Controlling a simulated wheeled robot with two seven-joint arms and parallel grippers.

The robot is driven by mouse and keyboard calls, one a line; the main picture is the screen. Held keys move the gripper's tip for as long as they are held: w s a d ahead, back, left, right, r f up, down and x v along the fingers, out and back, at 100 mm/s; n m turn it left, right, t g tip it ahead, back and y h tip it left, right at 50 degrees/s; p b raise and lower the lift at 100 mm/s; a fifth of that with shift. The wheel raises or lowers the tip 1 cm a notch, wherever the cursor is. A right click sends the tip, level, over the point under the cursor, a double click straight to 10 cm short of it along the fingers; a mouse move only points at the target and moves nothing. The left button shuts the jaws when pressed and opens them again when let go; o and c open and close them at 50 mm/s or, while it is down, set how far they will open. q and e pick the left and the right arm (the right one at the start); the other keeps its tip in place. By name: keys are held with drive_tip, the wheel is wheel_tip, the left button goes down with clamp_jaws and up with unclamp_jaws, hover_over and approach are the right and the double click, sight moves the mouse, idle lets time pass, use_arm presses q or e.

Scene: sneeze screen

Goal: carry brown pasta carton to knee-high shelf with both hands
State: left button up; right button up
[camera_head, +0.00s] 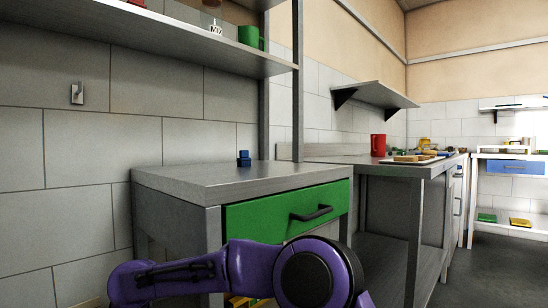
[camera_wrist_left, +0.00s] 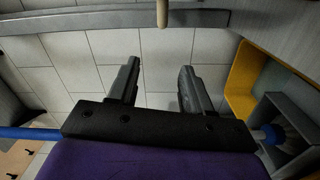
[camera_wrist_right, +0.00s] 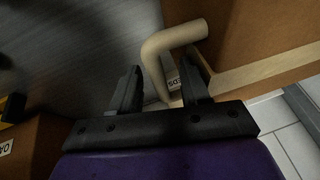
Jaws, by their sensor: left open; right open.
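I cannot make out a pasta label in any view. In the right wrist view, a brown box-like body (camera_wrist_right: 255,35) with a beige strip fills the upper right. A bent beige tubular handle (camera_wrist_right: 172,42) stands in front of it. My right gripper (camera_wrist_right: 165,82) is open, with the handle's lower end between or just beyond its fingers; contact is unclear. My left gripper (camera_wrist_left: 158,75) is open and empty in the left wrist view, facing a tiled surface. Neither gripper shows in the head view.
In the right wrist view, a brown carton (camera_wrist_right: 35,145) has a label starting "OA". A yellow-edged part (camera_wrist_left: 243,80) and grey bin (camera_wrist_left: 285,125) flank my left gripper. The head view shows a metal counter (camera_head: 215,183) with a green drawer (camera_head: 270,217), my purple arm before it.

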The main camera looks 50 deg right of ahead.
drive_tip(key=p+v, duration=0.6)
drive_tip(key=p, duration=0.1)
drive_tip(key=shift+s+r, duration=0.2)
idle(0.7)
drive_tip(key=shift+d, duration=0.1)
drive_tip(key=d+r+p, duration=0.1)
drive_tip(key=d+p, duration=0.2)
drive_tip(key=s+d+r+p, duration=0.1)
drive_tip(key=shift+s+d+r+p, duration=0.1)
drive_tip(key=shift+d+r+p, duration=0.1)
drive_tip(key=shift+r+p, duration=0.15)
idle(0.4)
idle(0.5)
